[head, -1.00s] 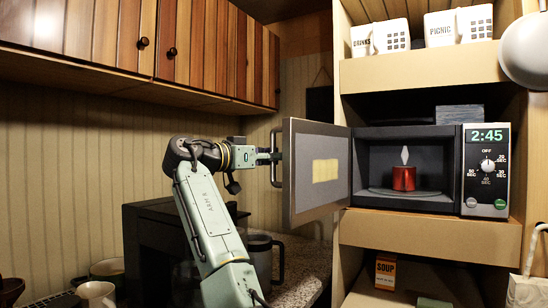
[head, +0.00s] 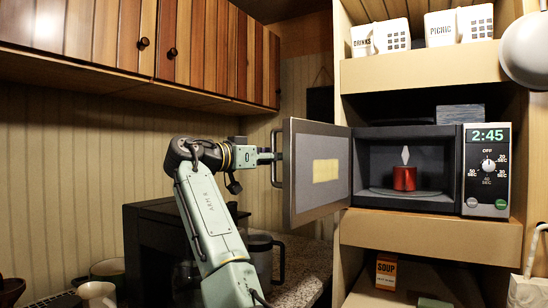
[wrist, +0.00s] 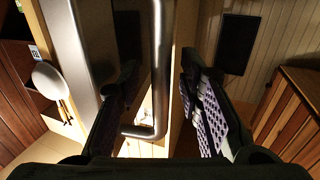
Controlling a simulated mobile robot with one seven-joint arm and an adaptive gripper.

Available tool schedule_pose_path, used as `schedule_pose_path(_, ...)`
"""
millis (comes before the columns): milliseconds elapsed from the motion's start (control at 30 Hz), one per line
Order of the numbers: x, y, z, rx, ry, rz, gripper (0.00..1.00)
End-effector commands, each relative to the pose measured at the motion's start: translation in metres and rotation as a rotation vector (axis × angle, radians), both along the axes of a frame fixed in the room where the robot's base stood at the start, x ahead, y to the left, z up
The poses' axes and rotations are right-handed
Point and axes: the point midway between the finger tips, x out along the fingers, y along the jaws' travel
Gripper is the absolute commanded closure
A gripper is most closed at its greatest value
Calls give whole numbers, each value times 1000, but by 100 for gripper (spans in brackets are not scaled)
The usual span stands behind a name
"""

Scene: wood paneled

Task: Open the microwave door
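The microwave (head: 408,172) sits on a shelf at the right. Its door (head: 318,172) stands wide open, swung out to the left. The vertical bar handle (head: 275,170) is on the door's outer face; it runs through the middle of the wrist view (wrist: 158,70). My gripper (head: 268,157) is at the handle. In the wrist view my gripper (wrist: 160,85) has its fingers apart, one on each side of the bar, with a visible gap between the bar and the right finger.
A red can-like object (head: 404,178) stands on the turntable inside the microwave. Wooden cupboards (head: 200,50) hang at the upper left. White canisters (head: 380,38) stand on the upper shelf.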

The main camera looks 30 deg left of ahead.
Motion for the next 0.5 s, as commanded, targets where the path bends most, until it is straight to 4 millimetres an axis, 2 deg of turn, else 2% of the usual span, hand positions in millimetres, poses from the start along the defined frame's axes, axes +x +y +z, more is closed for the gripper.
schedule_pose_path(167,-10,5,0,-1,-1,2,67)
schedule_pose_path(500,-75,27,0,0,-1,4,67)
